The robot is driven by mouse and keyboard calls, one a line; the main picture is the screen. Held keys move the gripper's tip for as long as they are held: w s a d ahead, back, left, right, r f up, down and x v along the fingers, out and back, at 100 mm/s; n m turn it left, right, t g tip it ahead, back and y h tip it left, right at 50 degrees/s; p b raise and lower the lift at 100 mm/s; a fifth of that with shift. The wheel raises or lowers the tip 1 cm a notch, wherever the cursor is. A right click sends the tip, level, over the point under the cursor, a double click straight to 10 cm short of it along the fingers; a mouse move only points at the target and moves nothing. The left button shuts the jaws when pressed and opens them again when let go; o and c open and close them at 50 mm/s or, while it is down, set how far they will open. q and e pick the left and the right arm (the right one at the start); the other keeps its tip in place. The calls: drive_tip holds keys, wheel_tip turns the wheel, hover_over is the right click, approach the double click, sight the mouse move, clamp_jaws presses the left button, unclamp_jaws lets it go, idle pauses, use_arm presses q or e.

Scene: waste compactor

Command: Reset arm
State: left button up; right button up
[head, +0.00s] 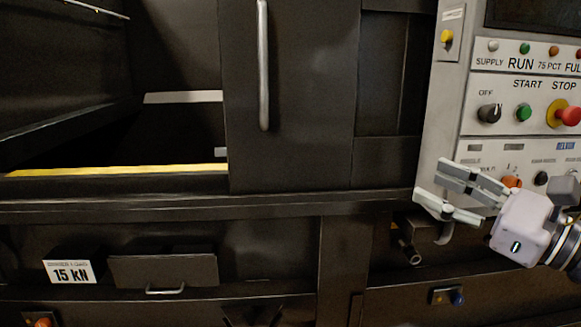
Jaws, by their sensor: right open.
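My right gripper (432,190) shows at the right, its arm coming in from the right edge. Its two grey fingers point left and stand apart, with nothing between them. It is in front of the lower left corner of the control panel (449,108) and hides part of its lowest row. My left gripper is not in view.
The dark compactor has a door with a vertical handle (263,65). Left of it is an opening with a yellow sill (120,170). The panel carries a selector knob (489,113), a green button (523,112) and a red stop button (568,116). A ledge (270,205) runs below.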

drive_tip(key=d+f+n+h, duration=0.3)
drive_tip(key=f+n+h, duration=0.3)
drive_tip(key=f+n, duration=0.4)
drive_tip(key=s+d+f+n+t+h, duration=0.1)
drive_tip(key=d+f+n+h, duration=0.2)
drive_tip(key=f+n+h, duration=0.65)
drive_tip(key=d+f+n+h, duration=0.35)
drive_tip(key=f+n, duration=0.35)
drive_tip(key=n, duration=0.7)
drive_tip(key=s+a+f+m+g+y, duration=0.1)
drive_tip(key=s+a+f+m+g, duration=0.15)
drive_tip(key=s+f, duration=0.4)
drive_tip(key=s+a+f+m+g+y, duration=0.1)
drive_tip(key=s+f+m+g+y, duration=0.2)
drive_tip(key=f, duration=0.6)
drive_tip(key=s+a+f+m+g+y, duration=0.1)
drive_tip(key=s+a+f+g, duration=0.25)
drive_tip(key=s, duration=0.35)
drive_tip(key=s+a+f+g+y, duration=0.2)
drive_tip(key=s+a+f+g, duration=0.1)
drive_tip(key=s+a+f, duration=0.25)
wheel_tip(320, 180, down, 23)
drive_tip(key=s+g, duration=0.1)
drive_tip(key=g, duration=0.1)
drive_tip(key=s+d+f, duration=0.2)
drive_tip(key=s+f, duration=0.6)
drive_tip(key=s+d+f+p, duration=0.1)
drive_tip(key=s+f, duration=0.8)
drive_tip(key=shift+s+d+f+g+h, duration=0.2)
drive_tip(key=shift+d+g+h, duration=0.2)
